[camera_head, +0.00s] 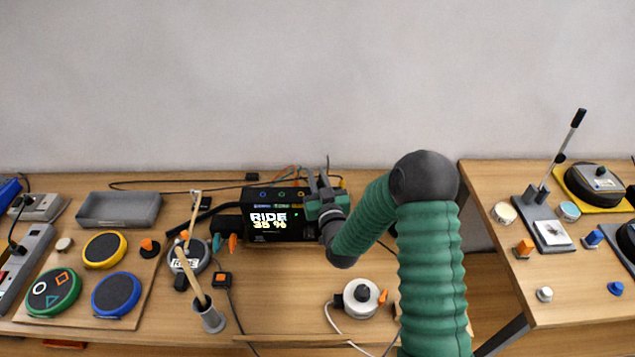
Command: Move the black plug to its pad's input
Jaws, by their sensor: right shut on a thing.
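My right gripper (320,180) is at the right rear corner of the black display box (270,238), its fingers pointing up and away. It is shut on a small dark thing that seems to be the black plug, mostly hidden by the fingers; a thin dark piece sticks up there. The box screen reads "RIDE 35 %", with small coloured rings along its top edge. The yellow-rimmed pad (104,249), green-rimmed pad (53,292) and blue-rimmed pad (116,294) lie on a board at the left. I cannot tell which input is the plug's. My left gripper is not in view.
A grey tray (119,209) stands at the back left, a power strip (25,265) at the far left. A cup with a stick (209,318) and a white round spool (360,297) stand in front. Cables run behind the box. A gap separates the right table (500,270).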

